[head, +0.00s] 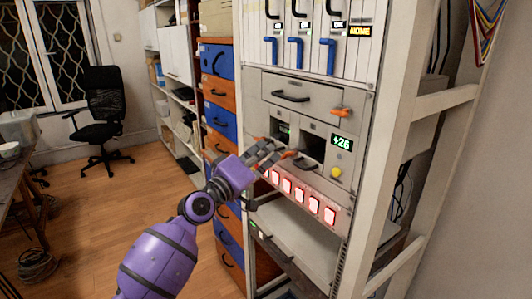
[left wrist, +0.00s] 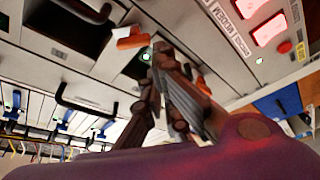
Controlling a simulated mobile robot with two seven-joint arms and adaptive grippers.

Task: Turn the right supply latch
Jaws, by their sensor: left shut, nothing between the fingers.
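My left gripper (head: 268,154) is shut and empty, held in front of the lower bays of the rack. In the left wrist view, its dark fingertips (left wrist: 160,52) are close to an orange latch (left wrist: 130,38) beside a dark bay. That latch also shows in the head view (head: 289,155), just right of the fingertips, at the left side of the right bay (head: 312,146). I cannot tell whether the fingers touch it. A second orange piece (left wrist: 204,86) is partly hidden behind the fingers. My right gripper is not in view.
Above is a drawer with a black handle (head: 290,97) and another orange latch (head: 342,112). A green display (head: 342,142), a yellow button (head: 336,172) and lit red switches (head: 300,195) surround the bays. The rack's white post (head: 385,120) stands at right. Floor (head: 90,220) is open at left.

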